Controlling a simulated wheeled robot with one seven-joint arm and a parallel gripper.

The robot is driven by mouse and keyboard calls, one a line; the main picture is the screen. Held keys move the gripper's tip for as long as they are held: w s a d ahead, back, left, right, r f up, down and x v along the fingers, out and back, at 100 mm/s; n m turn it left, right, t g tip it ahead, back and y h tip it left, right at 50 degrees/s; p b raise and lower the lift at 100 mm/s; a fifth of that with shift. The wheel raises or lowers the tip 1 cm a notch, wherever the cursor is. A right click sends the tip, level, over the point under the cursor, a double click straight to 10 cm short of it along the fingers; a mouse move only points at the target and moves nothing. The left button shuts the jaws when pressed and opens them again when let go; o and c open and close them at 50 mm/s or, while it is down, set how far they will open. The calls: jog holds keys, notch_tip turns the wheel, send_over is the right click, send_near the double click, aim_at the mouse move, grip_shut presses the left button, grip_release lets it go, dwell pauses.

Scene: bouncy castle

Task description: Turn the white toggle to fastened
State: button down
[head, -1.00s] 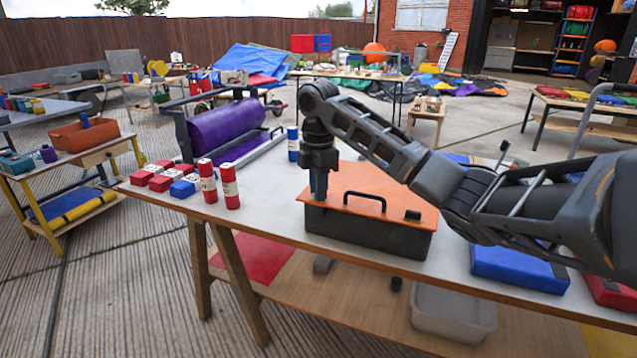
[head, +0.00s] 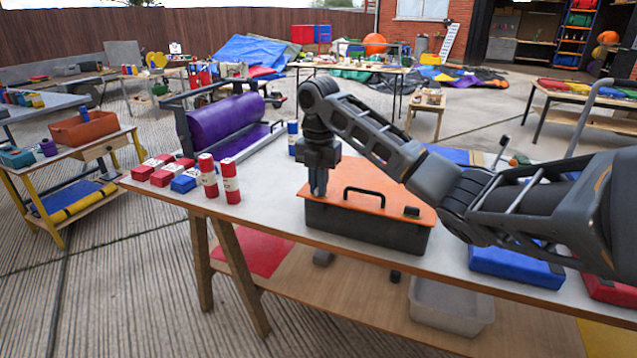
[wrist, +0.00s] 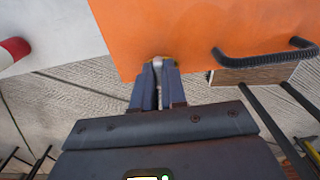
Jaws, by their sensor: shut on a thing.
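A toolbox with an orange lid (head: 375,203) and a dark grey body (head: 367,231) stands on the white-topped table. My gripper (head: 318,190) points down at the lid's left front corner. In the wrist view my gripper (wrist: 158,72) is shut on a small pale piece, which looks like the white toggle (wrist: 158,84), at the lid's edge. The fingers hide most of the toggle, so I cannot tell which way it is turned. The black handle (wrist: 262,58) lies right of the gripper, apart from it.
Red and white cylinders (head: 230,178) and small red and blue boxes (head: 160,172) stand left of the toolbox. A small black block (head: 411,211) sits on the lid's right front. A blue flat case (head: 515,265) lies to the right.

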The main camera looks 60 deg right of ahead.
dwell(0.4)
jog(key=c, duration=1.2)
grip_release()
jog(key=shift+r, duration=0.1)
notch_tip(320, 180, up, 8)
jog(key=shift+f+p, duration=0.2)
jog(key=shift+p, duration=0.6)
